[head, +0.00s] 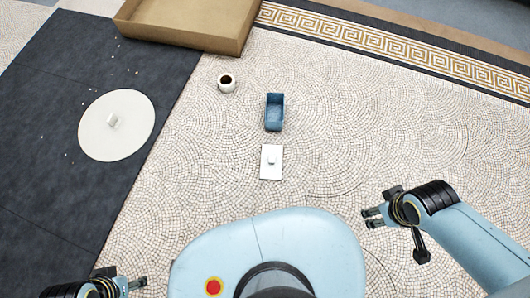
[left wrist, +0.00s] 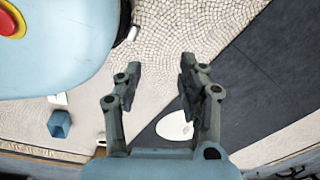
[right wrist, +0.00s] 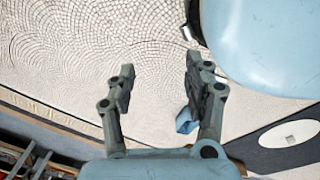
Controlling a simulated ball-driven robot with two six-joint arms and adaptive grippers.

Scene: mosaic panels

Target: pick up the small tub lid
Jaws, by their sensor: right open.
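The small tub lid (head: 271,162) is a white rectangular plate with a small knob, lying flat on the mosaic floor in front of my base. The blue open tub (head: 274,112) stands just beyond it, apart from it. In the left wrist view the lid (left wrist: 58,99) is partly visible near the tub (left wrist: 59,124). My left gripper (head: 143,282) is open and empty at the lower left, far from the lid. My right gripper (head: 372,217) is open and empty, to the right of the lid and nearer me. In the right wrist view a finger partly hides the tub (right wrist: 184,122).
A large white disc (head: 92,139) with a knob lies on the dark panel (head: 60,200). A cardboard tray (head: 180,35) lies at the back. The floor around the lid is clear.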

